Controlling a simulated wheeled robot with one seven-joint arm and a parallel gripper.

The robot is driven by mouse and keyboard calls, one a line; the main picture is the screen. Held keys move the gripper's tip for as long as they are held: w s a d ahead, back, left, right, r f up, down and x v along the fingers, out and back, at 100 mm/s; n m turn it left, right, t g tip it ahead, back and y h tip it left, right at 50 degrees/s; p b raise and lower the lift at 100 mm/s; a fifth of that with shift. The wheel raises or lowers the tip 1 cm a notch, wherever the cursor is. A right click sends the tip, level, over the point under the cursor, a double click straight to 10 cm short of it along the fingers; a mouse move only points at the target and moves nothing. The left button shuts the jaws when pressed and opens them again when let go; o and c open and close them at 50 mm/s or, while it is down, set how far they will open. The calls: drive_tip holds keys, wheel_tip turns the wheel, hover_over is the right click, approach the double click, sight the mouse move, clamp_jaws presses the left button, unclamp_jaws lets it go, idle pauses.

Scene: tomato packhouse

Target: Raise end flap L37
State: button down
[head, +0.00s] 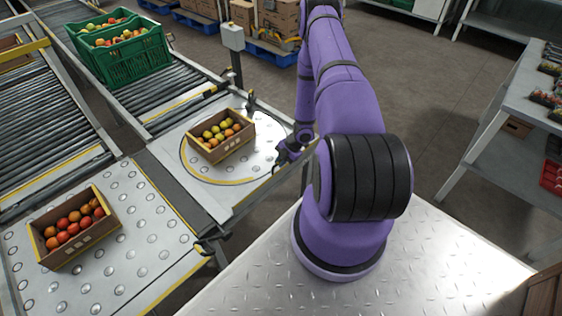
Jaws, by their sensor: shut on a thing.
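The end flap, a narrow pale metal strip (258,196), runs along the near right edge of the turntable section. No label L37 can be read on it, and its exact angle is hard to tell. My gripper (283,158) is at the right end of this edge, small and dark against the metal. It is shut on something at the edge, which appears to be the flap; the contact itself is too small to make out.
A wooden crate of yellow and red tomatoes (221,136) stands on the turntable, close left of my gripper. Another crate (76,233) stands on the ball table. Green crates (128,58) sit on the rollers. A grey post box (233,37) rises behind.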

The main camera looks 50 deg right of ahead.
drive_tip(key=c, duration=1.2)
unclamp_jaws()
drive_tip(key=shift+w, duration=0.1)
drive_tip(key=v, duration=1)
drive_tip(key=shift+d+r, duration=0.15)
drive_tip(key=shift+r, duration=0.2)
